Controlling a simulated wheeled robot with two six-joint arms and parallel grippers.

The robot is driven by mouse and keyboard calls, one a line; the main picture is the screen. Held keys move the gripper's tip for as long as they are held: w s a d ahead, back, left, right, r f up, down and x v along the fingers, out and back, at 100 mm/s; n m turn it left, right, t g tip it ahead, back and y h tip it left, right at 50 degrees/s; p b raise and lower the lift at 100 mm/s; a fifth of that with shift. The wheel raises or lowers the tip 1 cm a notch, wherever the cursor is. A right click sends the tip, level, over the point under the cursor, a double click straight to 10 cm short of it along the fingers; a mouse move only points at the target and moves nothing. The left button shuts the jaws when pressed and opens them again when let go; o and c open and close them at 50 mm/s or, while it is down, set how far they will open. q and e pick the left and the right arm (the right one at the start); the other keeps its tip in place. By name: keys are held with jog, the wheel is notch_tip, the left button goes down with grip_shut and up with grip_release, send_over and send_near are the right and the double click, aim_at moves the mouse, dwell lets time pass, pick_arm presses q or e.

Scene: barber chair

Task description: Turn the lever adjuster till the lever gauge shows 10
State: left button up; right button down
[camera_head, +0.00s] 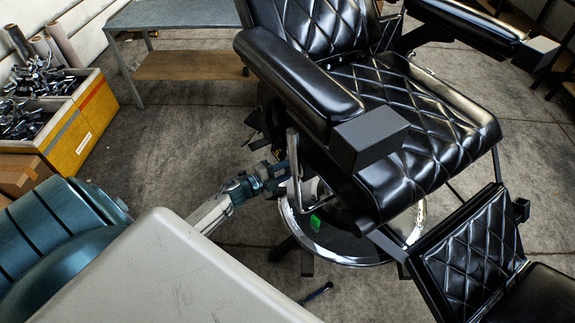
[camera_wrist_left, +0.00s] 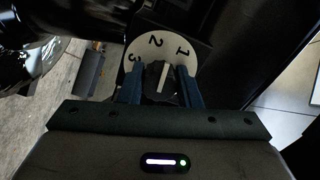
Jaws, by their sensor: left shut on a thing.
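The black barber chair (camera_head: 430,120) stands in the head view, with a metal lever (camera_head: 294,165) at its near side. My left gripper (camera_head: 282,172) reaches in beside this lever, low by the seat. In the left wrist view a white round dial (camera_wrist_left: 138,52) carries the figures 1, 2 and 3. A dark knob (camera_wrist_left: 152,82) with a white line, which looks like the lever adjuster, sits at its middle. My left gripper (camera_wrist_left: 160,90) is shut on this knob, with a blue finger on each side. The white line points up, roughly between 1 and 2. The rest of the dial is hidden.
A yellow box (camera_head: 85,115) of metal parts stands at the left, and a grey table (camera_head: 185,14) at the back. The chair's round chrome base (camera_head: 350,262) and a green piece (camera_head: 315,222) lie below my left gripper. The floor between the box and chair is clear.

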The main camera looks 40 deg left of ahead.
pick_arm(q)
jog(key=n+p, duration=0.2)
jog(key=n, duration=0.2)
jog(key=shift+r, duration=0.1)
jog(key=shift+n+p, duration=0.7)
jog(key=shift+n, duration=0.7)
jog(key=o, duration=1)
jog(key=shift+c, duration=0.2)
jog(key=b+v, duration=0.3)
jog(key=v, duration=0.8)
jog(key=shift+w+f, duration=0.1)
jog(key=shift+f, duration=0.15)
